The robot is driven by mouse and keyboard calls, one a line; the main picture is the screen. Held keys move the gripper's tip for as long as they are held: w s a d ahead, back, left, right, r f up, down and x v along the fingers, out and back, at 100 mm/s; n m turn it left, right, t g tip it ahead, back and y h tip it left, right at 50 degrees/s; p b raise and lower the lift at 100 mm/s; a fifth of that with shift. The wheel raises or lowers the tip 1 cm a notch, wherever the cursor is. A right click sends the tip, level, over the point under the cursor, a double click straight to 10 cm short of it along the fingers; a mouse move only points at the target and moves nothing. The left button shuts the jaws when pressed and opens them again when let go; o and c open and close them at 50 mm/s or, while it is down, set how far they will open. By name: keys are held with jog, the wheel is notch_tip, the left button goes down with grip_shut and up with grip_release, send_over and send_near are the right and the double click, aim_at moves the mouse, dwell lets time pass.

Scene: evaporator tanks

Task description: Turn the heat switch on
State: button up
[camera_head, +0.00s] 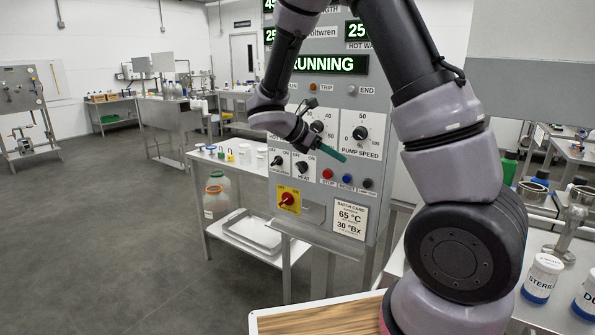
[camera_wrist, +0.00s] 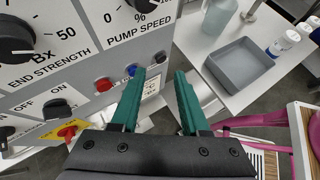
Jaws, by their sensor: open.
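The heat switch (camera_head: 301,167) is a black knob on a white plate marked OFF and ON, low on the grey control panel. It also shows in the wrist view (camera_wrist: 57,107), left of my fingers; its exact pointing is hard to read. My gripper (camera_head: 328,152) is in front of the panel, just up and right of the heat switch, partly covering the plates above. In the wrist view my gripper (camera_wrist: 160,74) has two green fingers spread apart with nothing between them. The fingers are apart from the switch.
A similar switch (camera_head: 277,160) sits left of the heat switch. Red (camera_head: 327,174) and blue (camera_head: 347,179) buttons are to its right. A red rotary switch on yellow (camera_head: 288,199) is below. The pump speed knob (camera_head: 360,133) is above right. The display (camera_head: 331,64) reads RUNNING.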

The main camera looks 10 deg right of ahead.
jog(key=w+a+f+n+t+h, duration=0.2)
jog(key=w+a+f+n+t, duration=0.1)
jog(key=w+a+f+n, duration=0.25)
jog(key=n+t, duration=0.7)
jog(key=n, duration=0.4)
send_near(299, 169)
jog(key=shift+m, duration=0.25)
jog(key=x, duration=0.9)
jog(key=shift+w+d, duration=0.1)
jog(key=shift+w, duration=0.1)
grip_shut()
